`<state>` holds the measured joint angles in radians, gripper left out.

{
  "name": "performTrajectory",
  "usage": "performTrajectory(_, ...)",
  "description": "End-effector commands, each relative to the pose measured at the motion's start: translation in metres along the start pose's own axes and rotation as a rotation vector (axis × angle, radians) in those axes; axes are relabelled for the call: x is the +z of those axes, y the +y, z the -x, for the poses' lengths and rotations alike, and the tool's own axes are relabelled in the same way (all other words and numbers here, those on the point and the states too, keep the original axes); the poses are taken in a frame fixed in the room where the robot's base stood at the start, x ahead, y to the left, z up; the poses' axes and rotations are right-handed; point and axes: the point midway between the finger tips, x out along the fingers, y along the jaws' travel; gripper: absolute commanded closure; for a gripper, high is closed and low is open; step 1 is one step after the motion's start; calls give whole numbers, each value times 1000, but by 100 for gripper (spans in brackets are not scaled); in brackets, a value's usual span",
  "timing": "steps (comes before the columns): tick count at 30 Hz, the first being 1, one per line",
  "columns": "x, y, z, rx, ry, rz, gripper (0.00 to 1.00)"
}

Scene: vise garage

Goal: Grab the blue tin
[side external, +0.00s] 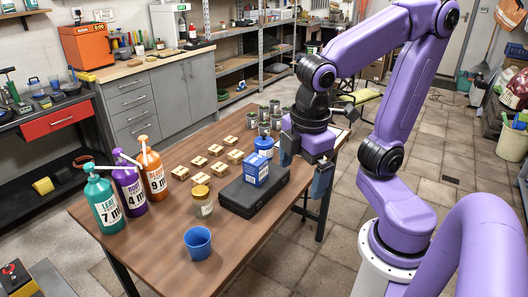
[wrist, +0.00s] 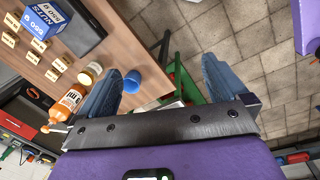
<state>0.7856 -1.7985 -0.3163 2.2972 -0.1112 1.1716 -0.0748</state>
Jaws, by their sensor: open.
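A blue round container (side external: 264,146) with a narrow top stands at the back of the black case, partly hidden by a blue box (side external: 256,169). An open blue cup (side external: 198,243) stands on the table's front part. I cannot tell for sure which is the blue tin; the round container looks most like one. My gripper (side external: 304,174) is open and empty at the table's right edge, right of the box and round container. The blue cup (wrist: 134,82) and box (wrist: 47,22) show left.
The black case (side external: 255,192) lies on the wooden table (side external: 150,250). A jar (side external: 201,202), several small wooden blocks (side external: 199,162) and several grey cans (side external: 252,119) stand around it. Spray bottles (side external: 102,200) line the left side.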

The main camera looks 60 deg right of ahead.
Motion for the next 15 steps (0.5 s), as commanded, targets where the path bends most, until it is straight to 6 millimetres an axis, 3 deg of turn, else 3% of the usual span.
performTrajectory(8,-31,84,-4,154,-135,65,0)
performTrajectory(15,-42,176,-10,268,-327,145,0)
